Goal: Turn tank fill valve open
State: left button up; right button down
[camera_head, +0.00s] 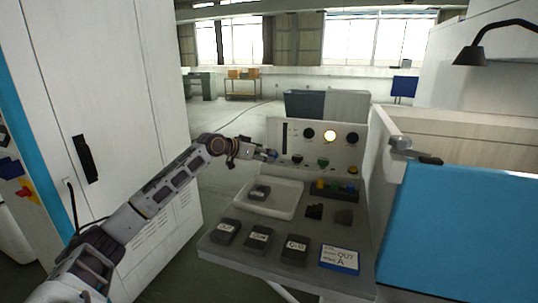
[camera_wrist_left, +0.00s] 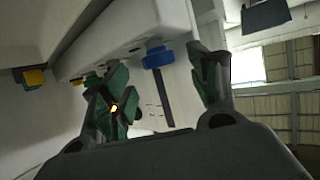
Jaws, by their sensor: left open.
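My left gripper (camera_head: 264,154) is at the lower left of the panel. In the left wrist view its two fingers stand apart, with the knob showing in the gap between them. I cannot tell whether a finger touches the knob. In the head view the gripper mostly hides the knob. My right gripper is not in view.
Below are a white tray (camera_head: 283,209), several dark labelled blocks (camera_head: 258,238) and a blue-white card (camera_head: 339,259). A white cabinet (camera_head: 120,80) stands left; a blue panel (camera_head: 465,230) is at right.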

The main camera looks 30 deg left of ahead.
pick_arm(q)
jog(key=shift+x, duration=1.7)
jog(key=c, duration=1)
